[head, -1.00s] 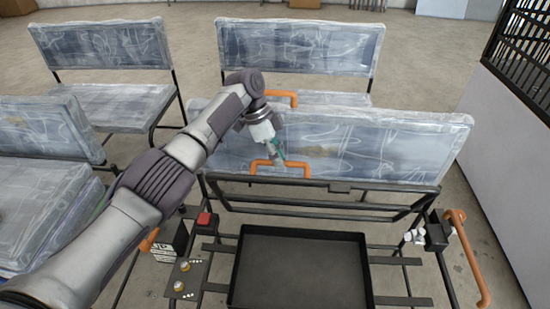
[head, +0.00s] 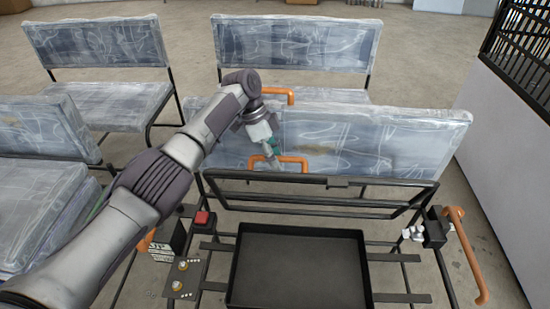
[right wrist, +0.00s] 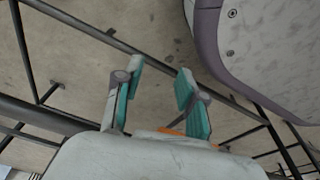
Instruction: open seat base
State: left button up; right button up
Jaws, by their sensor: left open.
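The seat base with its pale, scuffed panel (head: 350,140) stands in the middle of the head view, behind a dark metal frame (head: 320,185). An orange handle (head: 291,158) sits at its near lower edge, and another orange handle (head: 279,92) shows above its far edge. My left gripper (head: 271,160) is open, pointing down at the left end of the near handle. I cannot tell whether it touches it. My right gripper (right wrist: 160,95) shows only in the right wrist view, with its teal-padded fingers apart and nothing between them.
A black tray (head: 300,270) lies in the near frame. A red button (head: 203,218) is left of it, and an orange side handle (head: 465,255) is on the right. Other seats (head: 100,65) stand behind and to the left. A pale wall panel (head: 500,170) bounds the right.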

pick_arm(q)
jog(key=shift+r, duration=0.1)
jog(key=v, duration=1.1)
jog(key=shift+a+r, duration=0.2)
jog(key=shift+r, duration=0.15)
